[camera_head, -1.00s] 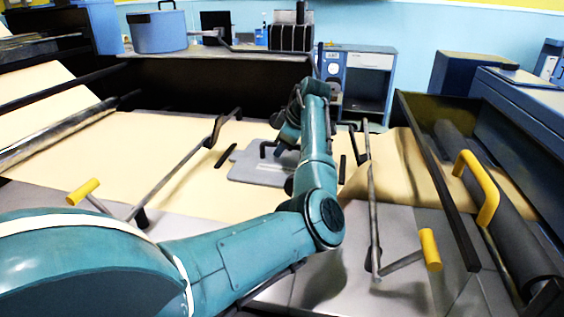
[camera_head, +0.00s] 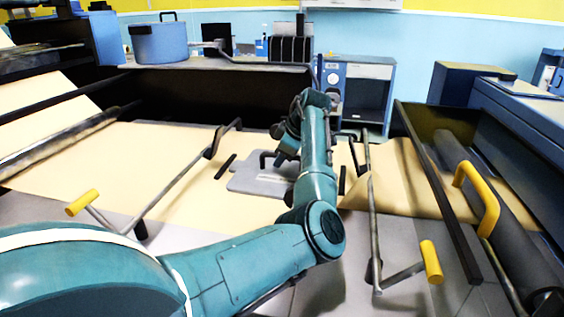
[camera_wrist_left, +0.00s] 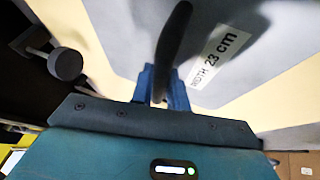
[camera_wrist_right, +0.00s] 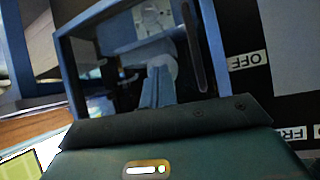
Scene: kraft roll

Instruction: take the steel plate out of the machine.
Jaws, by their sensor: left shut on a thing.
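The steel plate (camera_head: 250,186) is a flat grey sheet with rounded corners and a dark handle (camera_head: 262,159). It lies on the tan kraft paper (camera_head: 180,165) between the two crank rods. My left gripper (camera_wrist_left: 160,92) is shut on the plate's dark handle (camera_wrist_left: 174,40); the plate (camera_wrist_left: 130,30) carries a white label reading "WIDTH 23 cm". In the head view my left arm hides the plate's right part. My right gripper (camera_wrist_right: 163,88) shows only in its own wrist view, with its blue fingers together before a blue open-fronted cabinet (camera_wrist_right: 78,75).
Yellow-handled cranks stand at left (camera_head: 82,202) and right (camera_head: 431,262) of the paper. A dark roller (camera_head: 500,215) and yellow grip (camera_head: 488,200) lie further right. The paper buckles up right of the plate. A blue pot (camera_head: 159,42) stands on the back bench.

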